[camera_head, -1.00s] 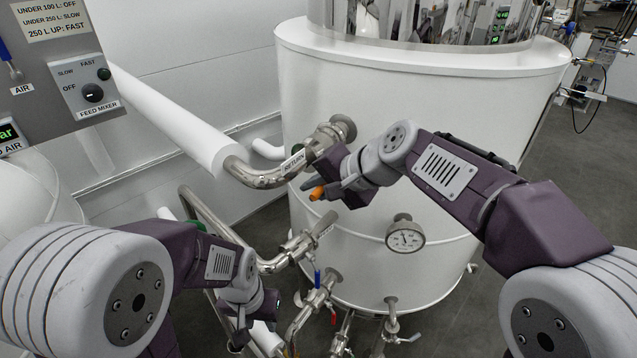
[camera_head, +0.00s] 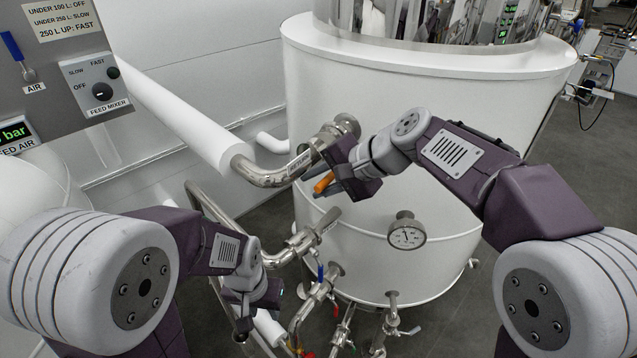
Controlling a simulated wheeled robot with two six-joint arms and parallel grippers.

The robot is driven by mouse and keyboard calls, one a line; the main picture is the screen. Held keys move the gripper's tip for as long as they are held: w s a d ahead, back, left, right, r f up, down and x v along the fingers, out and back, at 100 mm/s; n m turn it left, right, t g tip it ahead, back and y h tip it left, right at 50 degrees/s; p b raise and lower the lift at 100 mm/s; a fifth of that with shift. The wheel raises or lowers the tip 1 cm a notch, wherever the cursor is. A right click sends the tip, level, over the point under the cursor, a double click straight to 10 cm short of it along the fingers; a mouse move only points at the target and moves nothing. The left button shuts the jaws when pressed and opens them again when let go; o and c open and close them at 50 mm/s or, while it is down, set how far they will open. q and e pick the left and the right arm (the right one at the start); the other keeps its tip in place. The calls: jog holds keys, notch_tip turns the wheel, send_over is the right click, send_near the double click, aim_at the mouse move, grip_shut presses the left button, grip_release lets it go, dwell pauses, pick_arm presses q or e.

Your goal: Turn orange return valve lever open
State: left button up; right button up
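The orange return valve lever (camera_head: 324,182) shows at the fingers of my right gripper (camera_head: 314,178), in front of the white tank. Dark finger tips lie on both sides of the lever's visible end. Whether they press on it cannot be told. The rest of the lever and most of the valve body are hidden behind this gripper. The steel return pipe (camera_head: 262,177) with a white label runs from the left toward the valve. My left gripper (camera_head: 240,325) hangs low at the left, away from the lever; its fingers are too unclear to judge.
The white tank (camera_head: 440,130) fills the middle, with a round gauge (camera_head: 406,235) below the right gripper. Steel pipes and small valves with a blue handle (camera_head: 320,273) sit lower down. A grey control panel (camera_head: 60,60) is at the upper left.

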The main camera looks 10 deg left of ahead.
aim_at(329, 179)
jog(key=shift+s, duration=0.1)
jog(key=shift+d, duration=0.2)
jog(key=b+v, duration=0.2)
jog(key=v, duration=0.7)
jog(key=shift+a, duration=0.1)
jog(key=shift+a, duration=0.1)
